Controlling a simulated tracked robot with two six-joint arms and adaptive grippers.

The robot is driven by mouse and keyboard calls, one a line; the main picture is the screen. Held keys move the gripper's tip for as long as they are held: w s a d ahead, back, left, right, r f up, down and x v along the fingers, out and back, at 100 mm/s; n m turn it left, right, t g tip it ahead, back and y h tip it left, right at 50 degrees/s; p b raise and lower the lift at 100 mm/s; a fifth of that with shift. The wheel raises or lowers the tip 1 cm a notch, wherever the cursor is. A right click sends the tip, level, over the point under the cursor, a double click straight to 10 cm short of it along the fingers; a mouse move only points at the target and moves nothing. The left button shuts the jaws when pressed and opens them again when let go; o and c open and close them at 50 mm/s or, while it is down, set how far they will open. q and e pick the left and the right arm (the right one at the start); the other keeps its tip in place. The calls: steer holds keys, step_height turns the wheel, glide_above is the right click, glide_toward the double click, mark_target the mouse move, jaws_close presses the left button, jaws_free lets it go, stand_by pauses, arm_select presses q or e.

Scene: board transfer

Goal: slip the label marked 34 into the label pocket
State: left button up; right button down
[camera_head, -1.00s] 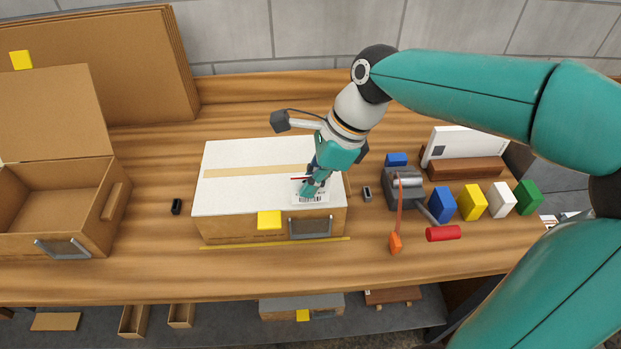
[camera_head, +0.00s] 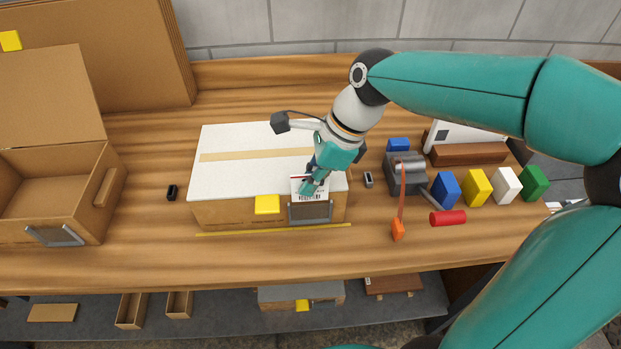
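The white label (camera_head: 309,196) with a barcode is at the front top edge of the white-topped box; its number is too small to read. My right gripper (camera_head: 308,186) reaches down from the upper right and appears shut on the label's upper part; its fingertips partly cover it. The label pocket (camera_head: 311,213) is a grey metal frame on the box's front face. The label's lower edge is just above the pocket's top; I cannot tell if it has entered. My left gripper is not in view.
The closed box (camera_head: 235,213) carries a yellow note (camera_head: 267,204). An open cardboard box (camera_head: 88,211) stands left. A tape dispenser (camera_head: 404,176), an orange-tipped tool (camera_head: 398,229), a red cylinder (camera_head: 447,217) and several coloured blocks stand right. The table front is mostly clear.

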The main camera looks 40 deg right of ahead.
steer(key=shift+r, duration=0.1)
stand_by(0.6)
steer(key=shift+f, duration=0.35)
stand_by(0.5)
steer(key=shift+r+p, duration=0.35)
steer(key=shift+p, duration=0.15)
steer(key=shift+f, duration=0.35)
stand_by(0.6)
steer(key=shift+r, duration=0.35)
stand_by(0.4)
steer(key=shift+f, duration=0.3)
stand_by(0.5)
steer(key=c, duration=1.8)
jaws_free()
steer(key=o, duration=0.6)
steer(key=shift+c, duration=0.2)
steer(key=shift+d, duration=0.1)
